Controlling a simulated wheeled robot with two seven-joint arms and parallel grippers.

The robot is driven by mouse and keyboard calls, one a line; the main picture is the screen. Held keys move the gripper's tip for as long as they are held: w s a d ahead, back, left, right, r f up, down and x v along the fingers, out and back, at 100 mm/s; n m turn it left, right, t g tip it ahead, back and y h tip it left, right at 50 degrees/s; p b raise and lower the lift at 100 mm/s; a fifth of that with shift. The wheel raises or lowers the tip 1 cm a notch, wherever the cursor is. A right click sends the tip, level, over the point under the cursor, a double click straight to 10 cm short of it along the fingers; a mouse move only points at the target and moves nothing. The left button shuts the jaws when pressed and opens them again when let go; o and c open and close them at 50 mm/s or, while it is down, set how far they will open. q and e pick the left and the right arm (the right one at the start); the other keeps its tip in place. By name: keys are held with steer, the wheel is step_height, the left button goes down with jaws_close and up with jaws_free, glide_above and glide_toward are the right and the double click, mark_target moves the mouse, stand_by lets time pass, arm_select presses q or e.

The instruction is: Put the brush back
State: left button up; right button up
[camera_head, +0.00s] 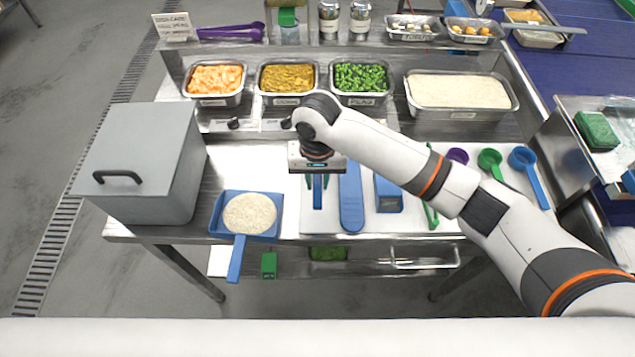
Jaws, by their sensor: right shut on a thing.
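My right gripper (317,182) points down over the left part of the white board on the table. It is shut on a narrow blue thing (318,197), which seems to be the brush. Its upper part is hidden by the gripper, and I cannot tell whether its lower end touches the board. My left gripper is not in view.
A blue dustpan-shaped scoop (236,258) with rice is at the left, by a grey lidded box (150,165). Food trays (462,112) line the back. Purple, green and blue scoops (528,165) lie right.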

steer(key=shift+f, duration=0.8)
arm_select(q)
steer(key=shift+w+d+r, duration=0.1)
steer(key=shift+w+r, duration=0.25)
arm_select(e)
steer(key=shift+f, duration=1.6)
arm_select(q)
steer(key=shift+p, duration=0.3)
arm_select(e)
steer(key=shift+f, duration=0.1)
steer(key=o, duration=1)
step_height(320, 180, up, 12)
steer(key=shift+r+b, duration=0.15)
steer(key=shift+b, duration=0.8)
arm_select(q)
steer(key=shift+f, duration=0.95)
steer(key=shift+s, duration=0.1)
arm_select(e)
steer(key=shift+s, duration=0.1)
